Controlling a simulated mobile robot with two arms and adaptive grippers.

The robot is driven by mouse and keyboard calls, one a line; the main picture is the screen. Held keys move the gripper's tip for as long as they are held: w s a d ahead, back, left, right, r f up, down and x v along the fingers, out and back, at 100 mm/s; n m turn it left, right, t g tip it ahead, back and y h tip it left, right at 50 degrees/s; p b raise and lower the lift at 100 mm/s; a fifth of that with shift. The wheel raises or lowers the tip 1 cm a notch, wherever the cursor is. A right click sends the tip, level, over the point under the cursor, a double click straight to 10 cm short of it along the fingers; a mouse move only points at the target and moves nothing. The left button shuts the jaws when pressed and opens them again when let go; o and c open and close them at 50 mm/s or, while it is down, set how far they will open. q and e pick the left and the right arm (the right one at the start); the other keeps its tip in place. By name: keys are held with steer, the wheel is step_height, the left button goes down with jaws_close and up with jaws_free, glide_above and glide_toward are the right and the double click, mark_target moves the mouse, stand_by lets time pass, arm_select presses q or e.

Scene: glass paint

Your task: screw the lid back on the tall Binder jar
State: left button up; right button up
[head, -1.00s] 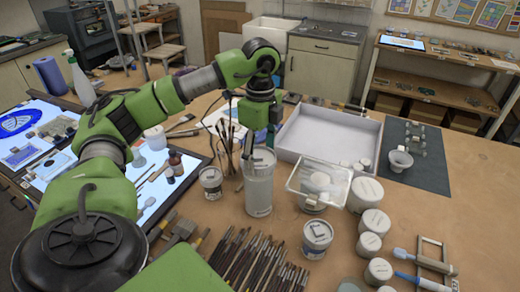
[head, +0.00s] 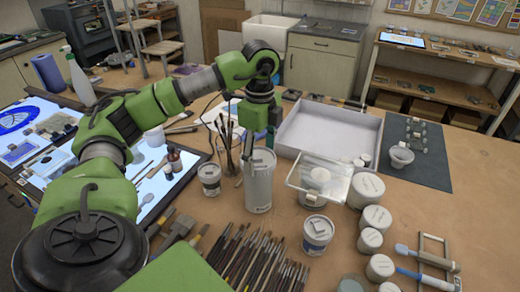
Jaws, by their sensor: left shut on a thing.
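The tall Binder jar (head: 258,186) is a grey-white cylinder standing upright on the brown table, near the middle of the head view. My left gripper (head: 263,143) points down from above and is at the jar's top. It is shut on what appears to be the jar's pale lid (head: 263,156), which is small and partly covered by the fingers. The lid is at the jar's mouth; I cannot tell whether its thread is engaged. My right gripper is not in view.
A small labelled jar (head: 209,179) and a pot of brushes (head: 229,150) stand left of the tall jar. A clear-lidded tub (head: 319,181), a labelled jar (head: 318,235) and several white jars stand right. Loose brushes (head: 245,257) lie in front. A white tray (head: 330,130) is behind.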

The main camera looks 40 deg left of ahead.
arm_select(q)
steer(key=shift+f+b, duration=0.5)
steer(key=shift+f, duration=0.35)
stand_by(2.1)
steer(key=m, duration=0.3)
steer(key=shift+s+f, duration=0.1)
steer(key=shift+s, duration=0.05)
steer(key=shift+m, duration=1.1)
steer(key=m, duration=0.2)
steer(key=shift+s+m+b, duration=0.1)
steer(key=shift+m+b, duration=0.2)
steer(key=shift+b, duration=0.05)
steer(key=shift+s+m, duration=0.1)
steer(key=shift+m, duration=1.1)
